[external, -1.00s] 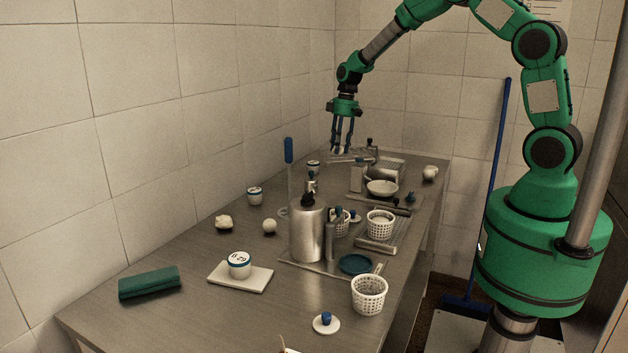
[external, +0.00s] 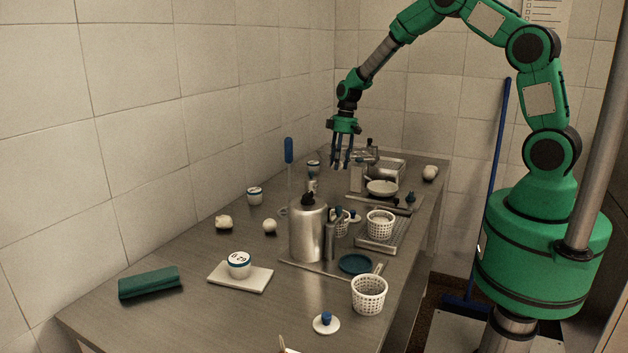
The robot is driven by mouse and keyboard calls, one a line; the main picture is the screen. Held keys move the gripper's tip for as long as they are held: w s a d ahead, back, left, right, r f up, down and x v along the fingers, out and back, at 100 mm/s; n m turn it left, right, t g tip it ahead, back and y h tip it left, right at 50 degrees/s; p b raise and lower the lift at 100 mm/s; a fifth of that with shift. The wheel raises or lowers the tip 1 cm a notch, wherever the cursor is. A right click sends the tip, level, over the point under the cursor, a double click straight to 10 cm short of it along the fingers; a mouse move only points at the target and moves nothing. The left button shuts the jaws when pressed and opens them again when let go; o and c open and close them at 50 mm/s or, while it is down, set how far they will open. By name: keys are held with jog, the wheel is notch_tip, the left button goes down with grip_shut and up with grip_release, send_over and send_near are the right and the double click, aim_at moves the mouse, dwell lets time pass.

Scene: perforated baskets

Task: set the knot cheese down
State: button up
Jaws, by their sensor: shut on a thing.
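My gripper (external: 341,165) is over the far part of the steel table, pointing down with its fingers close together. It is shut on a small pale thing, taken as the knot cheese, which is mostly hidden by the fingers at this size. I cannot tell whether it touches anything below. Other pale cheese lumps stand on the table: a knotted one (external: 224,222) at the left, a round one (external: 270,226) beside it, and one (external: 430,173) at the far right edge.
A steel canister (external: 308,235) stands mid-table. Perforated white baskets stand at the right, one near the front (external: 369,296) and one on a rack (external: 380,224).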

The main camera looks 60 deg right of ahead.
aim_at(338, 183)
jog(key=shift+f, duration=0.9)
jog(key=shift+f+b, duration=0.35)
jog(key=shift+f, duration=1.55)
jog(key=shift+f, duration=0.2)
jog(key=o, duration=1.1)
jog(key=shift+o, duration=0.2)
jog(key=shift+r, duration=0.15)
jog(key=r, duration=0.4)
jog(key=d+r+p, duration=0.1)
jog(key=r, duration=0.3)
jog(key=d+r, duration=0.1)
jog(key=r, duration=0.3)
jog(key=shift+s+d+p, duration=0.1)
jog(key=shift+s+p, duration=0.2)
jog(key=shift+s, duration=0.1)
